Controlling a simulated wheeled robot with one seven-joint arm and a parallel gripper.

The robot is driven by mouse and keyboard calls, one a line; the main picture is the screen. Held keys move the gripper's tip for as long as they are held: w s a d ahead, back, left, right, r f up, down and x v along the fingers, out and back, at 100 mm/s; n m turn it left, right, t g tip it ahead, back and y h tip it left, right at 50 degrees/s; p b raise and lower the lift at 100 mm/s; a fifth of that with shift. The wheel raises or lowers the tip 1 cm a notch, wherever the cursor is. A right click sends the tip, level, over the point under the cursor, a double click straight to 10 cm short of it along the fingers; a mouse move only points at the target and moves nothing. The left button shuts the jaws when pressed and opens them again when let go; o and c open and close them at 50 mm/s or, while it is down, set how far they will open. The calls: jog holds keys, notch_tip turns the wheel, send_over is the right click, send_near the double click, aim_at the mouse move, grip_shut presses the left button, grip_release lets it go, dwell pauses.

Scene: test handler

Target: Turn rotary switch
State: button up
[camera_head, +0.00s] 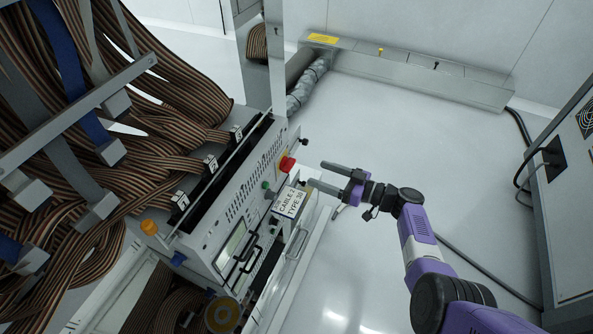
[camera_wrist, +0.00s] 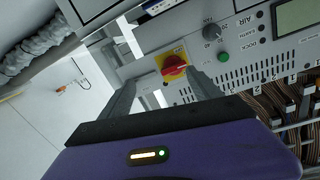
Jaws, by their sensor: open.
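The rotary switch has a red handle on a yellow plate. It shows in the head view (camera_head: 287,164) on the front of a grey panel, and in the wrist view (camera_wrist: 174,67). My gripper (camera_head: 317,174) is open and empty, to the right of the switch in the head view and apart from it. In the wrist view my gripper's fingers (camera_wrist: 161,79) are spread, and the switch appears between them near the right fingertip.
A green button (camera_wrist: 223,57) and a black knob (camera_wrist: 211,32) sit beside the switch. A white "Cable Type 30" label (camera_head: 290,201) and handles stand near my gripper. Ribbon cables (camera_head: 60,190) crowd the left. The floor (camera_head: 420,140) to the right is largely clear.

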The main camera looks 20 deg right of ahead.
aim_at(288, 165)
jog(key=w+a+r+n+y+b, duration=0.1)
jog(key=w+a+n, duration=0.1)
jog(key=w+a, duration=0.2)
jog(key=shift+w+a+r+n+b, duration=0.15)
jog(key=shift+a+n+b, duration=0.25)
jog(key=shift+a, duration=1.05)
jog(key=c, duration=1.4)
